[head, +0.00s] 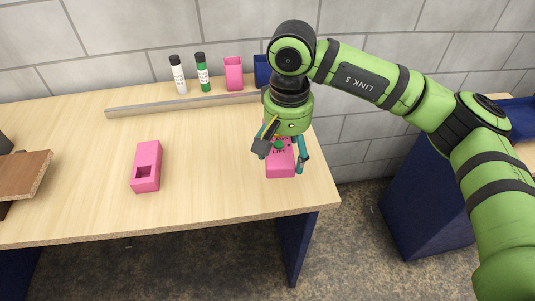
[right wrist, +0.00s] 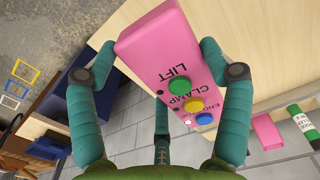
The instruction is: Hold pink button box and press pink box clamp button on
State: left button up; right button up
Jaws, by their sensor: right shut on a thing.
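The pink button box (head: 281,170) is near the right end of the table in the head view, partly covered by my right gripper (head: 281,152). The right wrist view shows the box (right wrist: 150,42) between the teal fingers, with upside-down labels LIFT and CLAMP and a third cut-off label. Beside them are a green button (right wrist: 178,86), a yellow button (right wrist: 193,104) and a blue button (right wrist: 204,119). My right gripper (right wrist: 160,58) is shut on the box's sides. Whether the box touches the table is unclear. My left gripper is not in view.
Another pink box (head: 147,158) with a square recess lies on the table (head: 205,200). A brown board (head: 22,174) is at left.

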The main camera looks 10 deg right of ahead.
jog(key=shift+s+d+r, duration=0.15)
jog(key=shift+d+r, duration=0.05)
jog(key=shift+r, duration=0.05)
jog(key=shift+a, duration=0.1)
jog(key=shift+w+a, duration=1.65)
jog(key=shift+a, duration=0.85)
send_over(240, 175)
jog(key=shift+f, duration=0.2)
jog(key=shift+f+b, duration=4.25)
jog(key=shift+f, duration=1.1)
jog(key=o, duration=1.2)
jog(key=shift+r, duration=0.1)
jog(key=shift+o, duration=0.2)
